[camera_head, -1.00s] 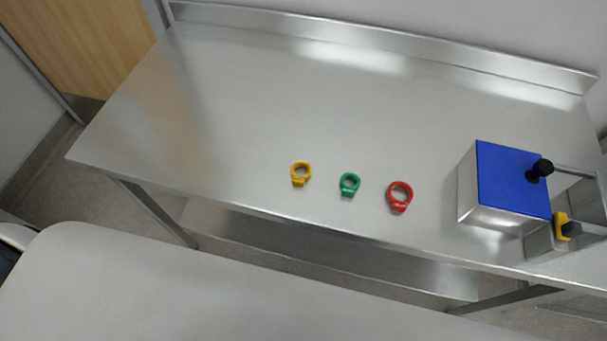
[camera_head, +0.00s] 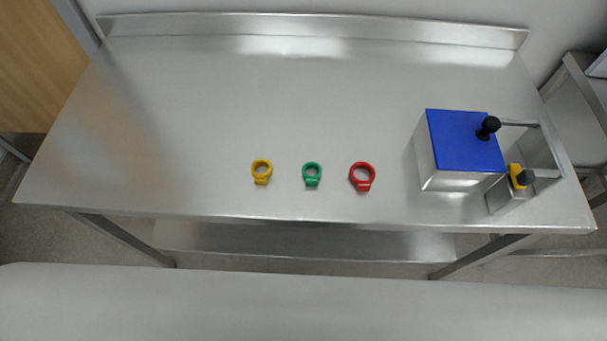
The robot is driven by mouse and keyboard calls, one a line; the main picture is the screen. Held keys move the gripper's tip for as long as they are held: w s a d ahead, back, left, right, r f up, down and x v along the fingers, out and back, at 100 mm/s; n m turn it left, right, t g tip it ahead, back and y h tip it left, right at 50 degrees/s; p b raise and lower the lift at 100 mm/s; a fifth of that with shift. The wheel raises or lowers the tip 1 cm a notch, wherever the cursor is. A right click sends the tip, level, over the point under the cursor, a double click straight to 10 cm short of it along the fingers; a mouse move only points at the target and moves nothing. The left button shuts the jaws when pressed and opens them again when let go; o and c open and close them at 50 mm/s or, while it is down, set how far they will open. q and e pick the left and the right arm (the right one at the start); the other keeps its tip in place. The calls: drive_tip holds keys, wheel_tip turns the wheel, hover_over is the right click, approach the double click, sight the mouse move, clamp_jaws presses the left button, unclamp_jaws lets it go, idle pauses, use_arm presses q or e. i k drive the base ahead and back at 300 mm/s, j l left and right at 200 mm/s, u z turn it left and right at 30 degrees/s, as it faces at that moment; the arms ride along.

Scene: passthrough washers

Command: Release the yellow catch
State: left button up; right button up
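The yellow catch (camera_head: 516,176) is a small yellow piece with a dark block or knob (camera_head: 525,178) against it. It sits on the metal fixture at the front right of the blue-topped box (camera_head: 461,141). The box has steel sides and a black knob (camera_head: 488,126) at the right of its blue top. Whether the catch is engaged is too small to tell. Neither of my grippers is in view.
A yellow ring (camera_head: 262,179), a green ring (camera_head: 312,181) and a red ring (camera_head: 363,186) lie in a row on the steel table (camera_head: 220,110). A raised lip (camera_head: 310,27) runs along its back. The table's left and back are clear. Metal rails (camera_head: 545,174) stand right of the box.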

sight(521, 180)
drive_tip(key=z, duration=1.25)
drive_tip(key=i+l+u, duration=0.1)
drive_tip(key=l+u, duration=0.25)
drive_tip(key=i+l+u, duration=0.1)
drive_tip(key=l+u, duration=0.65)
drive_tip(key=l, duration=0.1)
